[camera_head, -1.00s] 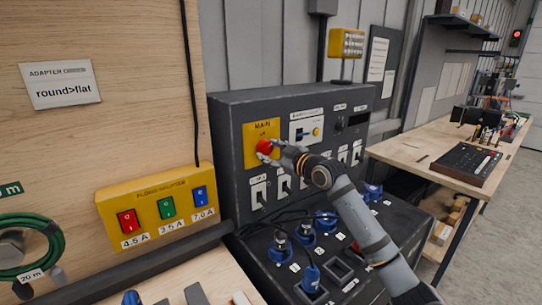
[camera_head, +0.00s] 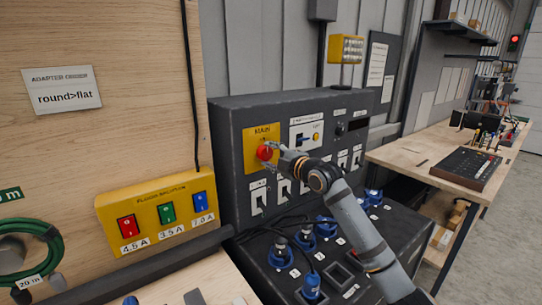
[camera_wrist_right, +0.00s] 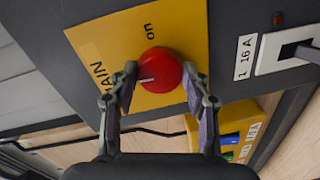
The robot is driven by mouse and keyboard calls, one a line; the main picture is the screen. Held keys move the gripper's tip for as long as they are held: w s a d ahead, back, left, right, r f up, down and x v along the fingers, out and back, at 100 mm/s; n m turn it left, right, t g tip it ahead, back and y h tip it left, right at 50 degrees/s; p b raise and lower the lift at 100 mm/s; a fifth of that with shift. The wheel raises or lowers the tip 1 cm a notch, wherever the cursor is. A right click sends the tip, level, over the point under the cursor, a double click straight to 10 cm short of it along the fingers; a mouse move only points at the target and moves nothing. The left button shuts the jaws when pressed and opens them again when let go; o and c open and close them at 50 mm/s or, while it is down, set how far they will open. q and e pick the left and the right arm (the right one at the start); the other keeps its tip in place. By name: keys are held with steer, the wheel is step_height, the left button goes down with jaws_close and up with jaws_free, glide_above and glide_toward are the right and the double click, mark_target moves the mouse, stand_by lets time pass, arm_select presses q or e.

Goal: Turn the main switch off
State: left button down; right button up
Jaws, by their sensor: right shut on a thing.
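The main switch is a round red knob (camera_head: 264,152) on a yellow plate (camera_head: 251,160) marked MAIN, at the upper left of the dark panel's front. My right gripper (camera_head: 272,153) is at the knob, its arm coming in from the lower right. In the right wrist view the red knob (camera_wrist_right: 158,70) sits between the two fingers of my right gripper (camera_wrist_right: 161,84), which is shut on its sides. A white line on the knob points left in that view, and the word "on" is beside the knob. My left gripper is not in view.
A row of small switches (camera_head: 284,188) lies below the knob, close to my right gripper. Blue plugs (camera_head: 280,254) and cables stand on the sloping lower face. A wooden workbench (camera_head: 430,150) is at right.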

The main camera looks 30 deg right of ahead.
steer(key=shift+r+n, duration=0.25)
steer(key=shift+n, duration=0.15)
steer(key=o, duration=0.8)
steer(key=shift+c, duration=0.2)
steer(key=o, duration=0.4)
steer(key=shift+w+d+f, duration=0.15)
steer(key=shift+w+f, duration=0.1)
steer(key=shift+s, duration=0.1)
steer(key=shift+s, duration=0.15)
steer(key=shift+s+d+r, duration=0.1)
steer(key=shift+s+d, duration=0.05)
steer(key=shift+s, duration=1.05)
steer(key=shift+s+d+r, duration=0.15)
steer(key=shift+s, duration=1)
steer(key=shift+s+d+r, duration=0.1)
steer(key=shift+s+d, duration=0.05)
steer(key=shift+s, duration=1.05)
